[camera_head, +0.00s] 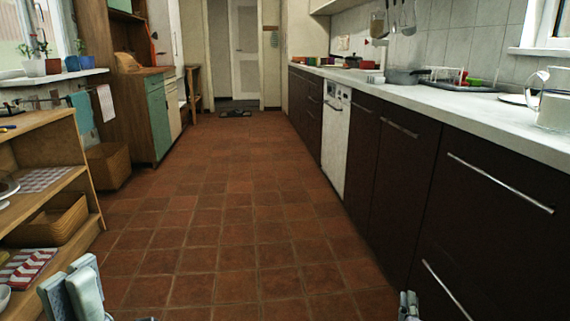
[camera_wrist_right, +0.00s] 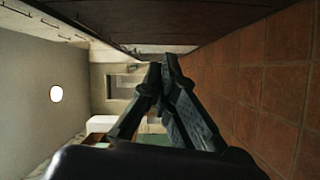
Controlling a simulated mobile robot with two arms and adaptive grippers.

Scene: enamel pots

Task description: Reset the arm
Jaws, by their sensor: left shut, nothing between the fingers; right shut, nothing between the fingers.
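My left gripper (camera_head: 72,285) shows at the bottom left of the head view, low in front of the wooden shelf unit. It is shut and empty. My right gripper (camera_head: 408,300) shows only as a small tip at the bottom edge of the head view, in front of the dark cabinets. In the right wrist view the fingers of my right gripper (camera_wrist_right: 160,75) meet at their tips, with nothing between them. That view is turned on its side. Neither gripper touches anything that I can see.
Dark cabinets (camera_head: 400,170) and a white counter (camera_head: 440,98) line the right side, with a glass pitcher (camera_head: 552,105) near the edge. A wooden shelf unit (camera_head: 80,190) with baskets stands at the left. The tiled floor (camera_head: 235,200) between them is clear; a dark item (camera_head: 236,114) lies far back.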

